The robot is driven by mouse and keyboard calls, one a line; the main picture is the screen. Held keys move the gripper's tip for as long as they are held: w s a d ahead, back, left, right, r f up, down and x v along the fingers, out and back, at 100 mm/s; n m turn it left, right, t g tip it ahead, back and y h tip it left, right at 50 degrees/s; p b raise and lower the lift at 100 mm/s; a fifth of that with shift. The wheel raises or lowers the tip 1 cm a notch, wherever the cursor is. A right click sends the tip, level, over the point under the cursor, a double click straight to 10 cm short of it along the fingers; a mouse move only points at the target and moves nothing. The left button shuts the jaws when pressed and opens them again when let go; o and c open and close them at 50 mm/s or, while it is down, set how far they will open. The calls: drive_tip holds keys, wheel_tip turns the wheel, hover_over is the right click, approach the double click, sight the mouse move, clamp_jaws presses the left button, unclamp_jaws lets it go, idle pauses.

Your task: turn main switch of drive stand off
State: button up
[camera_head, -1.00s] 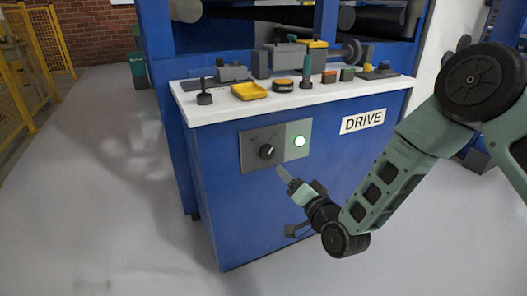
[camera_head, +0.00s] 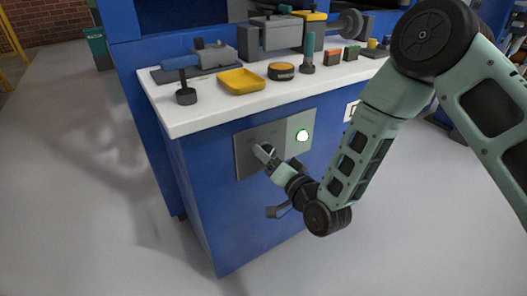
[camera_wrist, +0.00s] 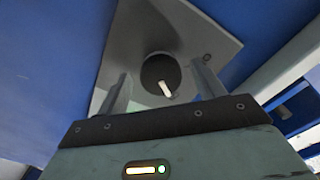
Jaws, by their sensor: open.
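The drive stand (camera_head: 215,215) is a blue cabinet with a grey switch panel (camera_head: 243,164) on its front. The main switch is a round black knob with a white pointer mark, seen in the wrist view (camera_wrist: 160,76). In the head view my gripper (camera_head: 266,154) is at the knob and mostly hides it. In the wrist view my gripper (camera_wrist: 160,92) is open, with one finger on each side of the knob. Gaps show between the fingers and the knob. A green-white lamp (camera_head: 302,135) glows on the panel's right.
The white top (camera_head: 200,115) of the stand juts out above the panel. Floor is open to the left of the stand.

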drive_tip(key=c, duration=1)
drive_tip(key=shift+a+n, duration=0.1)
drive_tip(key=shift+n, duration=0.4)
drive_tip(key=n+b, duration=0.1)
drive_tip(key=n, duration=0.5)
drive_tip(key=n+b, duration=0.1)
drive_tip(key=n, duration=0.6)
drive_tip(key=shift+w+d, duration=0.1)
drive_tip(key=shift+d, duration=0.1)
